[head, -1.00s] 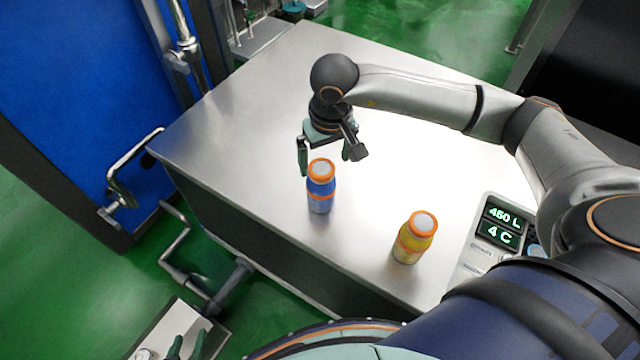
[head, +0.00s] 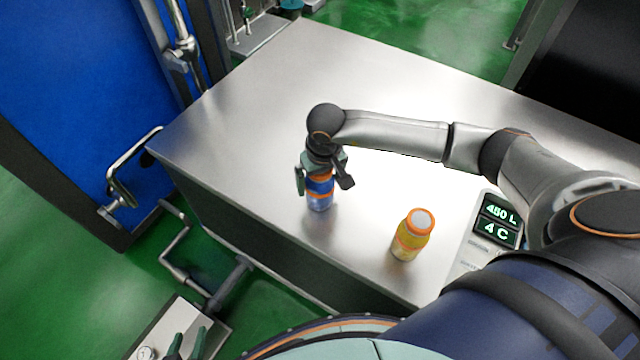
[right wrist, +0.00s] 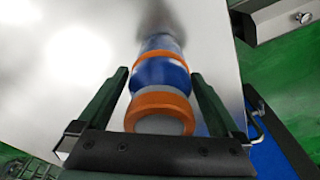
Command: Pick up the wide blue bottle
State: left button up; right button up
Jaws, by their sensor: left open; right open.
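The wide blue bottle (head: 318,199) stands upright on the steel table (head: 250,110); it has an orange cap and orange bands. My right gripper (head: 323,183) is over its upper part and hides the cap in the head view. In the right wrist view the blue bottle (right wrist: 160,74) lies between the two fingers of my right gripper (right wrist: 160,80). These fingers are open, one on each side of it, with small gaps visible.
A yellow bottle (head: 412,236) with an orange cap stands to the right, near the table's front edge. The table's back and left are clear.

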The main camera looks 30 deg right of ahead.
grip_shut()
dwell(0.7)
